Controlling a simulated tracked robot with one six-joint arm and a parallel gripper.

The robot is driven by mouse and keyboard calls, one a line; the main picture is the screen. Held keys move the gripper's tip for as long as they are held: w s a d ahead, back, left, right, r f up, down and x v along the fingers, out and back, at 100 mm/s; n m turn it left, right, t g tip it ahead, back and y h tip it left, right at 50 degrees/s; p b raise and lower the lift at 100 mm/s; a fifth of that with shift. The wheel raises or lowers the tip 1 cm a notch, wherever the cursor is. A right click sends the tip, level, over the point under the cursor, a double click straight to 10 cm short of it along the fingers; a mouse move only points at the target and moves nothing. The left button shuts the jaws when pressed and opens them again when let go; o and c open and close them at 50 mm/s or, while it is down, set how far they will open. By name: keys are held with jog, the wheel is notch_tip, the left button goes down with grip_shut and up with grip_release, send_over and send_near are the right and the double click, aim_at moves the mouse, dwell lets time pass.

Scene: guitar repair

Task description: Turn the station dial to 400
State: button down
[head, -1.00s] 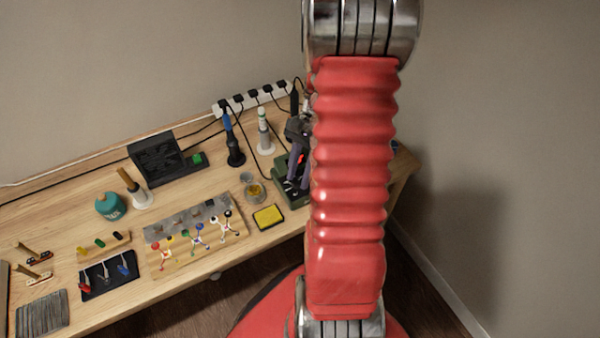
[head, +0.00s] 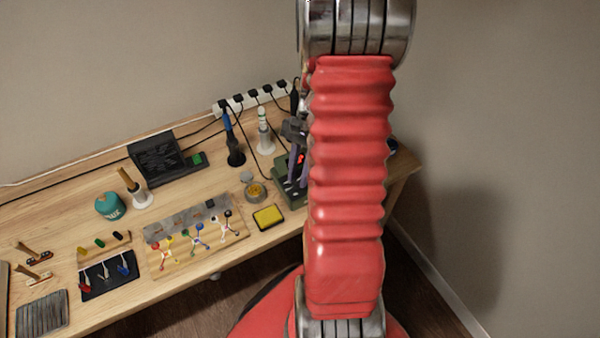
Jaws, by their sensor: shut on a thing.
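The soldering station (head: 293,194) is a dark green box at the right part of the bench, with a small red lit display. My gripper (head: 297,174) reaches down to it from above, its two fingers at the front of the box. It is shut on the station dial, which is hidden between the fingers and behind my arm. The number the dial points to cannot be read. My red arm covers the right side of the station.
A yellow sponge tray (head: 268,216) and a round tin (head: 255,191) lie left of the station. A blue-handled iron in a stand (head: 234,150) and a white bottle (head: 264,135) stand behind. Cables run to a power strip (head: 230,107) along the wall.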

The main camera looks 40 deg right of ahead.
jog(key=shift+n+g, duration=0.4)
jog(key=shift+n, duration=0.5)
jog(key=c, duration=1.8)
grip_release()
jog(key=shift+r, duration=0.1)
jog(key=v, duration=1.3)
jog(key=shift+r, duration=0.35)
jog(key=shift+w+h, duration=0.15)
jog(key=shift+h, duration=0.15)
